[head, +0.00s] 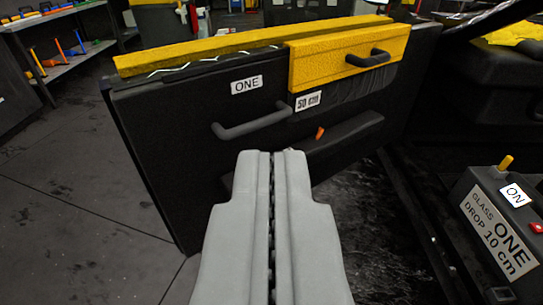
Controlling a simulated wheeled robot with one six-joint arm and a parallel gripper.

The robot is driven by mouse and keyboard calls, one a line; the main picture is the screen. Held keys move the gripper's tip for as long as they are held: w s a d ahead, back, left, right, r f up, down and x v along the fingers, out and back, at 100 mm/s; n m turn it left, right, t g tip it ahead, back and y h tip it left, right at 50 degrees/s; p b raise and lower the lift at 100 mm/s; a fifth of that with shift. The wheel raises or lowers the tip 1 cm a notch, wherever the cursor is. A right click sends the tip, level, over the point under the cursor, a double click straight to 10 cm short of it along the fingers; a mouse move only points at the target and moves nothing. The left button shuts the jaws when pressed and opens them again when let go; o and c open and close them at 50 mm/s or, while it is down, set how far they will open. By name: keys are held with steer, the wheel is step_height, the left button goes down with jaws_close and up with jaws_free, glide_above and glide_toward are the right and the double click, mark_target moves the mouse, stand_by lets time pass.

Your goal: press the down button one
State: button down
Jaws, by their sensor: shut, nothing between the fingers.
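A dark control box (480,215) stands at the right edge, cut off by the frame. Its label (499,233) reads "GLASS ONE DROP 10 cm". On its top are a yellow upright lever or peg (505,163), a white "ON" tag (515,195) and a small red button (536,227). No marking that says "down" is legible. A black door panel (150,130) carries a white "ONE" tag (246,85). A small orange piece (320,132) sticks up above its armrest. My gripper (272,153) is shut and empty, in front of the door, left of the control box.
A shelf (75,58) with tools stands at the back left. Dark floor (70,220) is open at the left. A car interior (490,75) is at the upper right.

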steer(key=w+f+g, duration=0.1)
steer(key=w+f, duration=2.6)
steer(key=w, duration=0.3)
steer(key=shift+w+g, duration=0.25)
steer(key=shift+g, duration=0.05)
steer(key=shift+f, duration=0.1)
steer(key=x, duration=0.9)
steer(key=shift+w+f, duration=0.1)
steer(key=shift+w, duration=0.25)
step_height(320, 180, down, 3)
steer(key=shift+w, duration=0.15)
steer(key=shift+f, duration=0.55)
